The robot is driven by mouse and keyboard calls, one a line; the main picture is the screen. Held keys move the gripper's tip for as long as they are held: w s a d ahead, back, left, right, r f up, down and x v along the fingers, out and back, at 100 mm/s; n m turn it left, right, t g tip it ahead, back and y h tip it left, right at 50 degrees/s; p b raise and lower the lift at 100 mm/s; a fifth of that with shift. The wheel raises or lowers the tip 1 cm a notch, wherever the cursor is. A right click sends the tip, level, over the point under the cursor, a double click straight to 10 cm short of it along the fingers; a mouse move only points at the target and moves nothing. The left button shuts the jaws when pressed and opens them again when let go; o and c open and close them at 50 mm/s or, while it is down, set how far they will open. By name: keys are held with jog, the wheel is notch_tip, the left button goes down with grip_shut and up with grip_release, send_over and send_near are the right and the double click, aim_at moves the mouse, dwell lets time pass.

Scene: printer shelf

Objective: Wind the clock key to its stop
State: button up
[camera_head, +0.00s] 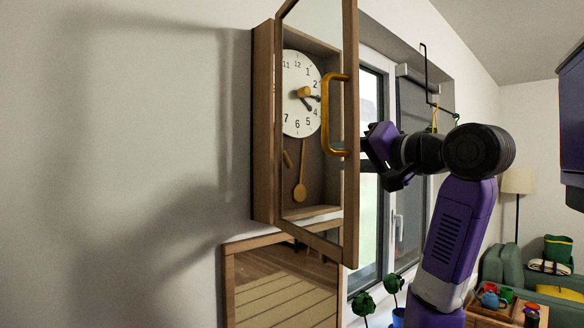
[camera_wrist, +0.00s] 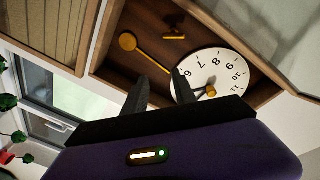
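The wall clock (camera_head: 263,130) has a wooden case and a white dial (camera_head: 291,118), which also shows in the wrist view (camera_wrist: 225,62). A brass piece (camera_head: 304,91) stands out at the dial's middle; it shows in the wrist view (camera_wrist: 211,92). A small brass bar (camera_head: 287,158) sits below the dial, also in the wrist view (camera_wrist: 173,37). I cannot tell which is the key. A brass pendulum (camera_head: 300,192) hangs beside the bar. My gripper (camera_wrist: 161,75) points into the case, fingers apart and nothing between them. In the head view it is right of the door, fingertips partly hidden.
The clock's framed door (camera_head: 350,215) stands open towards the head camera, with a brass handle (camera_head: 328,118). A wood-framed mirror (camera_head: 229,285) hangs below the clock. A window (camera_head: 370,200) is to the right, with potted plants (camera_head: 364,304) below it.

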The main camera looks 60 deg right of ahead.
jog(key=shift+w+a+f+n+t+y+p, duration=0.15)
jog(key=shift+w+n+y, duration=0.2)
jog(key=shift+w+n, duration=2.25)
jog(key=shift+w+a+r+n+t+y+p, duration=0.15)
jog(key=shift+w+n+y, duration=0.25)
jog(key=shift+w+n, duration=2.2)
jog(key=shift+w+a+f+n+t+y+p, duration=0.1)
jog(key=shift+w+a+f+n+y+p, duration=0.2)
jog(key=shift+w+n, duration=2.3)
jog(key=shift+s+r+n, duration=0.15)
jog(key=shift+s+n, duration=0.65)
jog(key=shift+s, duration=0.05)
grip_shut()
